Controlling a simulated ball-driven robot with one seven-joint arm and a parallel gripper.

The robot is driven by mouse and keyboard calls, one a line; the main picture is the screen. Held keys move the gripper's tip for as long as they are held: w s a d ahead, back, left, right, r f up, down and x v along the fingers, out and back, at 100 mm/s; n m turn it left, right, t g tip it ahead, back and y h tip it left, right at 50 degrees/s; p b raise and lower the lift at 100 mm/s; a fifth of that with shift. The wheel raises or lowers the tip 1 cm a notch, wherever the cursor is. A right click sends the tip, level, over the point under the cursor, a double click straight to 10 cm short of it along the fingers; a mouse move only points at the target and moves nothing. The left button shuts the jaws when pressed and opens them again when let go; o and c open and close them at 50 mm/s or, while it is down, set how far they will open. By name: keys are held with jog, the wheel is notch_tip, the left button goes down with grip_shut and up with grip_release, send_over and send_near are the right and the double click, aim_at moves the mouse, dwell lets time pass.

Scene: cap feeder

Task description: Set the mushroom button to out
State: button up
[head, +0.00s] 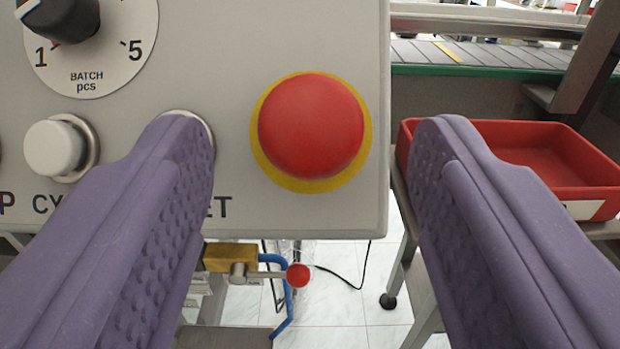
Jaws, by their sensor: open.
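The mushroom button (310,126) is a large red dome on a yellow ring, set in the lower right part of the grey control panel (235,50). My gripper (307,140) is open, with one purple finger on each side of the button in the picture. Nothing is between the fingertips that I can see them touch. The gap between each finger and the button is clear to see. The left finger covers most of another round button on the panel and part of the lettering. I cannot tell how deep the fingertips are relative to the dome.
A black batch knob (62,18) and a white push button (58,147) sit on the panel to the left. A red tray (545,155) stands on a stand at right. Below the panel are a red-tipped lever (298,275) and a blue hose (288,305). A conveyor (480,57) runs behind.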

jog(key=s, duration=0.6)
jog(key=shift+p, duration=0.45)
jog(key=shift+a+r, duration=0.1)
jog(key=w+d+r+m+g+y, duration=0.1)
jog(key=w+d+r, duration=0.15)
jog(key=r, duration=0.45)
jog(key=w+d+r+m+g, duration=0.2)
jog(key=w+r, duration=0.2)
jog(key=r, duration=0.2)
jog(key=s+d+r+n+y+b, duration=0.1)
jog(key=d+r, duration=0.2)
jog(key=r, duration=0.5)
jog(key=s+d+r, duration=0.1)
jog(key=d+r, duration=0.1)
jog(key=r, duration=0.5)
jog(key=s+d+r+n, duration=0.1)
jog(key=s+d+r, duration=0.4)
jog(key=s+r, duration=0.5)
jog(key=s+d+r+n+h+b, duration=0.1)
jog(key=s+d+r, duration=0.4)
jog(key=s+r, duration=0.6)
notch_tip(320, 180, up, 4)
jog(key=shift+s+d+f, duration=0.15)
jog(key=shift+d, duration=0.25)
